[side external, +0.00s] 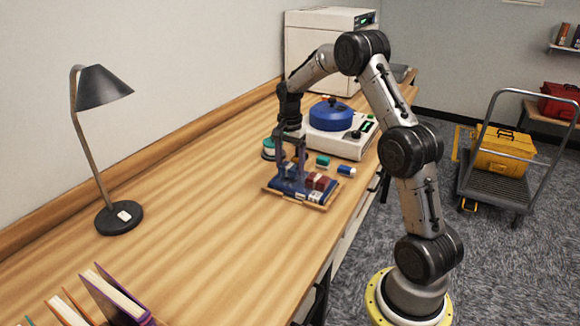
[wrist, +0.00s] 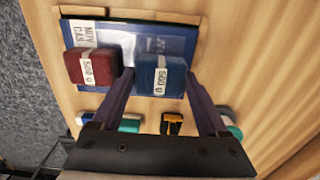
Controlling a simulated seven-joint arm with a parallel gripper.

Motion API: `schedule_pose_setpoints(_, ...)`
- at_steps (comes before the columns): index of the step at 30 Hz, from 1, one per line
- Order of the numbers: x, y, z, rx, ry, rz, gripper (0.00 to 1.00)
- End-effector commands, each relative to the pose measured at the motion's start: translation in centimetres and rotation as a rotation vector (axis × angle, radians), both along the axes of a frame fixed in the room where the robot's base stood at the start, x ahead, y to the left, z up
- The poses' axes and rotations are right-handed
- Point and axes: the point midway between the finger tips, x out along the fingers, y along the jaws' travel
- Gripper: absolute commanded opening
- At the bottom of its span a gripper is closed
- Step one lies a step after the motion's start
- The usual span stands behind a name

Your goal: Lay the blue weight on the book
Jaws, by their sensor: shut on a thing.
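The blue book (wrist: 180,38) lies flat on a thin wooden board (wrist: 130,13); it also shows in the side external view (side external: 287,190). A dark red weight (wrist: 92,68) with a white label sits on the book's left part in the wrist view, and at its right in the side external view (side external: 317,181). My gripper (wrist: 160,78) is shut on the blue weight (wrist: 147,75), with one finger on each side. The weight is over the book beside the red one. Whether it touches the book is unclear. My gripper (side external: 290,165) points down in the side external view.
A white device with a blue round lid (side external: 331,114) stands behind the book. Small teal (side external: 322,161) and blue (side external: 346,170) cylinders lie close by. A black lamp (side external: 119,217) and upright books (side external: 110,296) stand at left. The table between is clear.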

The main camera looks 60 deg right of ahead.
Motion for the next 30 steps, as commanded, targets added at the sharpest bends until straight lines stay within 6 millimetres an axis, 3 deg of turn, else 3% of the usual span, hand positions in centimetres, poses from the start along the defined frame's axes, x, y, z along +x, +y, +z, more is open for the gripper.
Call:
schedule_pose_setpoints(14,0.1,-0.1,-1.1,-0.003,-0.005,0.000,0.00)
schedule_pose_setpoints(15,0.0,0.0,-1.2,-0.001,-0.002,0.000,0.81)
schedule_pose_setpoints(18,0.0,0.0,-1.2,-0.001,-0.002,0.000,0.99)
schedule_pose_setpoints(19,0.0,0.0,-1.2,-0.001,-0.002,0.000,1.00)
schedule_pose_setpoints(26,0.0,0.0,-1.1,-0.001,-0.002,0.000,1.00)
schedule_pose_setpoints(30,0.1,0.0,-0.1,-0.002,-0.003,0.000,1.00)
